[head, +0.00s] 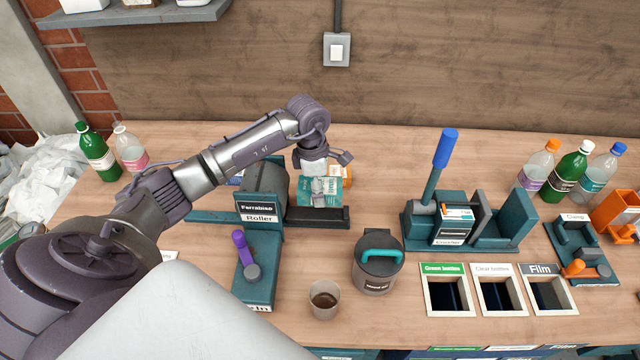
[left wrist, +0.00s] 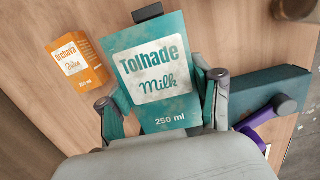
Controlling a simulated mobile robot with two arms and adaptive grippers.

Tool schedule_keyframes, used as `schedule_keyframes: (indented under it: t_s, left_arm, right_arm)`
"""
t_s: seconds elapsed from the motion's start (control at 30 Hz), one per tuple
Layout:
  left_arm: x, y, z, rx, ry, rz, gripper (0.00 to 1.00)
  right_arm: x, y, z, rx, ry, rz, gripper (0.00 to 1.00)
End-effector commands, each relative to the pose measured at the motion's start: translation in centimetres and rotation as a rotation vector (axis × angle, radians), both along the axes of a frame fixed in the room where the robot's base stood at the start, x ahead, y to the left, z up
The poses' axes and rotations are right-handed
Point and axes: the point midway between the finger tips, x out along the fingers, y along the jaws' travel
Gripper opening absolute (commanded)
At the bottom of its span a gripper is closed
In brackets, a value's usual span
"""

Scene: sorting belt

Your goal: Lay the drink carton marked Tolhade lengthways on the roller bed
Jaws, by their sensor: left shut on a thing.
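The teal drink carton marked Tolhade (head: 304,199) is in my left gripper (head: 320,188), at the dark bed (head: 328,222) on the right of the roller machine (head: 258,212). In the left wrist view, the carton (left wrist: 150,45) shows its "Tolhade Milk 250 ml" face, with the two fingers of the gripper (left wrist: 161,95) on either side of it. Whether the carton touches the bed or hangs just above it, I cannot tell. My gripper and wrist hide part of it in the head view. My right gripper is not in view.
An orange juice carton (left wrist: 77,65) lies on the table behind the Tolhade carton. The roller's purple handle (head: 241,248), a lidded jar (head: 378,268) and a cup (head: 324,300) stand in front. A blue-handled press (head: 447,150) stands right. Table between bed and press is clear.

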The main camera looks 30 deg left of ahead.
Motion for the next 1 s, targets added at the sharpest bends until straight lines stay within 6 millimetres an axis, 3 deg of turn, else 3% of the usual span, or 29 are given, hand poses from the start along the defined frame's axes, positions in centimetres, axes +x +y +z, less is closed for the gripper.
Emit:
schedule_keyframes:
  t_s: [0.5, 1.0]
  left_arm:
    - [0.0, 0.0, -5.6, 0.001, 0.001, 0.0, 0.51]
    - [0.0, 0.0, -6.3, 0.0, 0.0, 0.001, 0.51]
  right_arm:
    - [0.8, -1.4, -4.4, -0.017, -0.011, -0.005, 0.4]
    - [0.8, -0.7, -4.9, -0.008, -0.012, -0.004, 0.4]
